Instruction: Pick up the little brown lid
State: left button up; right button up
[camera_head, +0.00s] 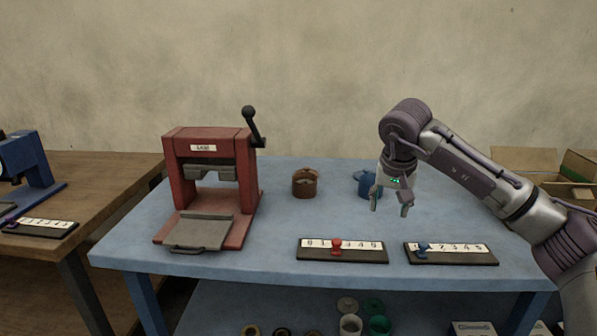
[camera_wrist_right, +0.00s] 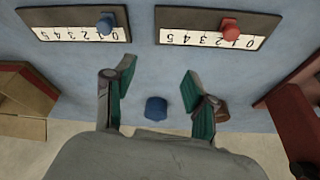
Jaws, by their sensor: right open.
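A small round brown pot (camera_head: 305,184) stands on the blue table behind the middle; its top is the same brown, and I cannot clearly make out a separate lid. In the right wrist view a brown piece (camera_wrist_right: 222,113) shows partly hidden behind a finger. My right gripper (camera_head: 390,209) is open and empty above the table, to the right of the brown pot and in front of a small blue pot (camera_head: 364,182). In the right wrist view the open fingers (camera_wrist_right: 158,75) have the blue pot (camera_wrist_right: 156,108) between them in the picture, farther off. My left gripper is out of view.
A red press (camera_head: 183,170) with a black lever stands left on the blue table (camera_head: 300,222). Two number boards with a red peg (camera_head: 336,247) and a blue peg (camera_head: 422,250) lie along the front. Cardboard boxes (camera_head: 525,160) stand at right. The table's middle is clear.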

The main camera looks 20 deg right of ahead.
aim_at(306, 169)
jog(key=i, duration=1.55)
